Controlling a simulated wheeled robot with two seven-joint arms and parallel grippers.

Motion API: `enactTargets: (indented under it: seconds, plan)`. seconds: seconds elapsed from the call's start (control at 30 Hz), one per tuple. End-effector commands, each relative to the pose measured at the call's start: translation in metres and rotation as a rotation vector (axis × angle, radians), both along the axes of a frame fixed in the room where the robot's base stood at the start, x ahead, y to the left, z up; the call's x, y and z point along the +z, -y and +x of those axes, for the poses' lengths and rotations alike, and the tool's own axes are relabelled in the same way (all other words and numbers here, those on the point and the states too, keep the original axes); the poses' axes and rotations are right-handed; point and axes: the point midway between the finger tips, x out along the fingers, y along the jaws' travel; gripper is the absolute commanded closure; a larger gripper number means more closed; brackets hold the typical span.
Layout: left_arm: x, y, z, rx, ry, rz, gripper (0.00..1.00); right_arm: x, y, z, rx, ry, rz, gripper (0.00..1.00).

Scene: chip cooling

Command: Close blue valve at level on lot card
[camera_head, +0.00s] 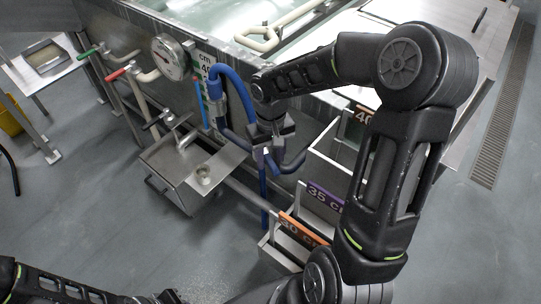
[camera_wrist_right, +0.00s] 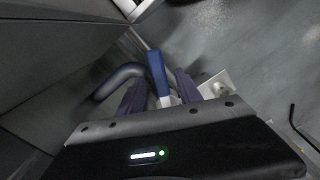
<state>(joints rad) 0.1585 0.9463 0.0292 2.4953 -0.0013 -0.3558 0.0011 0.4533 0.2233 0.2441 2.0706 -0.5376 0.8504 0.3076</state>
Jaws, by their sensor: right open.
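The blue valve's lever handle (camera_wrist_right: 157,72) shows in the wrist view between the two dark fingers of my right gripper (camera_wrist_right: 160,95). The fingers stand apart on either side of it; I cannot tell if they touch it. In the head view my right gripper (camera_head: 272,162) points down at the tank's front, and blue (camera_head: 263,190) shows just below it. The gripper hides much of the valve. My left arm (camera_head: 70,290) lies along the bottom left edge; its gripper is not clear. A level gauge strip marked cm (camera_head: 203,95) is on the tank front. I cannot make out a lot card.
A blue hose (camera_head: 218,72) curves beside the gauge. Left are a round dial (camera_head: 167,57), a red-handled valve (camera_head: 117,74) and a green-handled valve (camera_head: 90,52). A metal drain box (camera_head: 180,165) stands below. Holders labelled 30 cm (camera_head: 303,228), 35 cm (camera_head: 326,195) and 40 (camera_head: 363,115) stand right.

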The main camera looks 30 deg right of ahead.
Motion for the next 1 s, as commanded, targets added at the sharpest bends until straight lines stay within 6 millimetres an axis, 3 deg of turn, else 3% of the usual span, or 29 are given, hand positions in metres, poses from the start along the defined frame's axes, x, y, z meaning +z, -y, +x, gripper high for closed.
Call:
enactTargets:
  seconds: [0.07,0.57,1.0]
  plan:
    - [0.0,0.0,0.0,0.0,0.0,0.0,1.0,0.0002,0.0,0.0,0.0,0.0,0.0,0.6]
    - [0.0,0.0,0.0,0.0,0.0,0.0,1.0,0.0005,0.0,0.0,0.0,0.0,0.0,1.0]
    - [0.0,0.0,0.0,0.0,0.0,0.0,1.0,0.0006,0.0,0.0001,0.0,0.0,0.0,1.0]
